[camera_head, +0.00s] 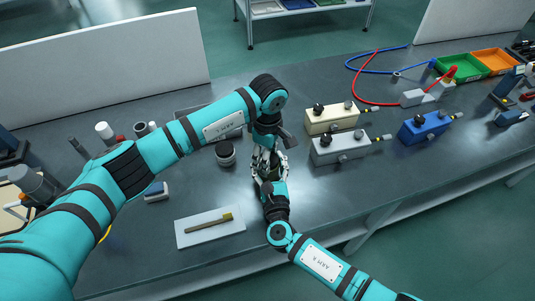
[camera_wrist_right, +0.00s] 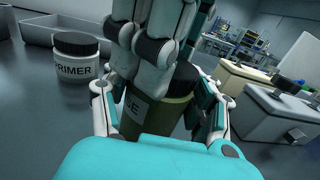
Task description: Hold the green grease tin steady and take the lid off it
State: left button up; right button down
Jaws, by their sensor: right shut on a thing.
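The green grease tin (camera_wrist_right: 143,120) stands upright in the right wrist view, olive green with a dark lid (camera_wrist_right: 186,76) on top and part of a label showing. My right gripper (camera_wrist_right: 160,122) is shut on the tin's body, one finger on each side; in the head view it is the right gripper (camera_head: 268,168) at mid-table. My left gripper (camera_wrist_right: 150,65) comes down from above at the lid, its fingers covering much of it; in the head view the left gripper (camera_head: 268,148) sits just above the right one. Whether its fingers grip the lid is hidden. The tin is mostly hidden in the head view.
A primer jar (camera_head: 225,153) stands left of the grippers; the jar also shows in the right wrist view (camera_wrist_right: 76,58). A white board with a brush (camera_head: 210,240) lies in front. Grey (camera_head: 338,150), cream (camera_head: 331,119) and blue boxes (camera_head: 424,129) stand to the right.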

pick_arm(q)
jog(key=n, duration=0.5)
jog(key=shift+w+r, duration=0.1)
jog(key=n, duration=0.4)
jog(key=o, duration=1)
jog(key=shift+o, duration=1.4)
jog(key=shift+s, duration=0.2)
jog(key=shift+r, duration=0.1)
